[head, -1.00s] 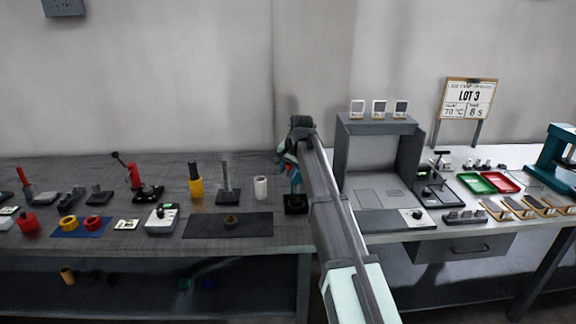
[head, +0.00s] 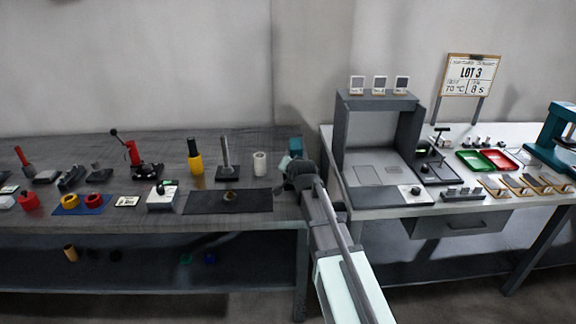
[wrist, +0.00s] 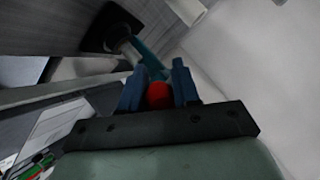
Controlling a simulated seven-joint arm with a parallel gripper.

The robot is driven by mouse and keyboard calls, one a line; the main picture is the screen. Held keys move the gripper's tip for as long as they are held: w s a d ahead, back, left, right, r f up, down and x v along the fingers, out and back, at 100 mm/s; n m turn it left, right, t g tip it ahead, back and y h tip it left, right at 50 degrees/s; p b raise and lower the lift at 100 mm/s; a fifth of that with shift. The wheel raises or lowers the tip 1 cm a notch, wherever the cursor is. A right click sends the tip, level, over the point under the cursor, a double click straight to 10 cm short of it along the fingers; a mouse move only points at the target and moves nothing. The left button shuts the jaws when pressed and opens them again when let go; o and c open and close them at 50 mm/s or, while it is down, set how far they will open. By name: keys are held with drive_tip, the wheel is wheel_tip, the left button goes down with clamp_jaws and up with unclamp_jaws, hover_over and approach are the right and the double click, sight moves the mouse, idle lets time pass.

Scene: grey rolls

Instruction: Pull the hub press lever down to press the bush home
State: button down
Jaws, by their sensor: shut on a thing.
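The hub press shows in the head view as a teal upper part (head: 295,146) at the right end of the dark bench; my arm hides the rest. In the wrist view its teal part (wrist: 150,60) and dark base plate (wrist: 98,30) lie beyond my fingers. My gripper (wrist: 159,80) is shut on a red ball knob (wrist: 159,96), the end of the press lever, between its two blue fingers. In the head view my arm's end is low beside the press and the fingertips are hidden. The bush cannot be made out.
A dark mat (head: 205,202) with a small part lies left of the press. A white roll (head: 259,163), a grey post on a base (head: 226,170) and a yellow bottle (head: 195,162) stand behind it. A grey frame station (head: 341,135) stands close on the right.

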drive_tip(key=shift+f, duration=0.5)
drive_tip(key=c, duration=0.8)
unclamp_jaws()
drive_tip(key=v, duration=1.3)
drive_tip(key=shift+s+r, duration=0.25)
